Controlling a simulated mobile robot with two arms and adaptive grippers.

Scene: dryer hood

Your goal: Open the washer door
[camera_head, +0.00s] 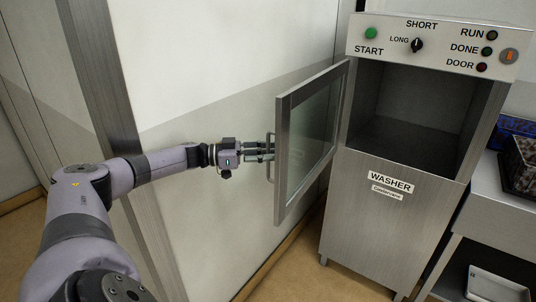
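The washer (380,225) is a steel cabinet labelled WASHER, with its dark, empty-looking chamber (408,115) facing me. Its framed glass door (308,140) stands swung wide open on the left side of the cabinet. A vertical bar handle (270,172) sits on the door's free edge. My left gripper (266,151) reaches in from the left, with its fingers at the handle. Whether the fingers are closed around the bar is too small to tell. My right gripper is out of view.
The control panel (440,45) above the chamber has a green START button, a knob and several lamps. A steel table (505,210) stands at the right with a dark basket (522,165) and a blue one. A white tray (495,287) lies below. A wall (200,90) is close behind my arm.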

